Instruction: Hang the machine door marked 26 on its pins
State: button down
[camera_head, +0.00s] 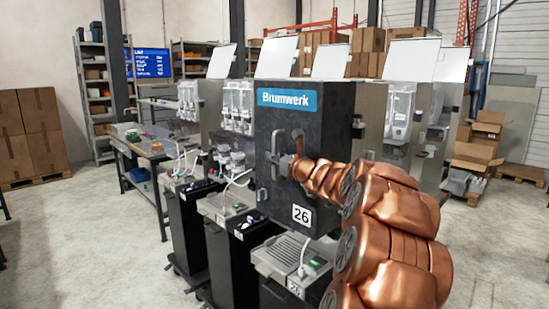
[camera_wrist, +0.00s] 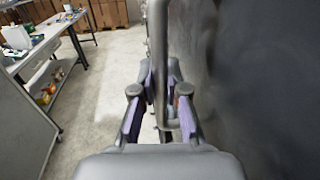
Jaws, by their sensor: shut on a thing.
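The dark grey machine door (camera_head: 265,130) carries a blue Brumwerk label and a white plate marked 26. It stands upright in front of a dispenser in the row. My gripper (camera_head: 283,168) is shut on the door's grey upright handle (camera_head: 298,135). In the wrist view the handle (camera_wrist: 160,50) runs between the purple-padded fingers of my gripper (camera_wrist: 160,108), with the dark door face (camera_wrist: 250,70) close on the right. The machine base (camera_head: 290,262) shows below the door. Dark fittings (camera_head: 358,127) show at the door's right edge; I cannot tell whether they are seated on pins.
More dispensers (camera_head: 237,107) stand to the left, with lids raised, and others (camera_head: 400,110) to the right behind my arm. A workbench (camera_head: 140,145) stands further left. Cardboard boxes (camera_head: 478,150) are at the right. The floor at the left front (camera_head: 85,240) is clear.

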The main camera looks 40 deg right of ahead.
jog(key=shift+f+b, duration=0.5)
jog(key=shift+b, duration=0.05)
jog(key=shift+d, duration=0.25)
dwell(0.9)
jog(key=c, duration=1.1)
grip_release()
jog(key=shift+s+f, duration=0.1)
jog(key=shift+f, duration=0.05)
jog(key=shift+s, duration=0.1)
jog(key=s, duration=0.4)
jog(key=s+a, duration=0.1)
jog(key=s, duration=0.2)
jog(key=s+a, duration=0.1)
jog(key=s, duration=0.3)
jog(key=shift+s+a+f, duration=0.1)
jog(key=shift+s+f, duration=0.05)
jog(key=shift+s, duration=0.15)
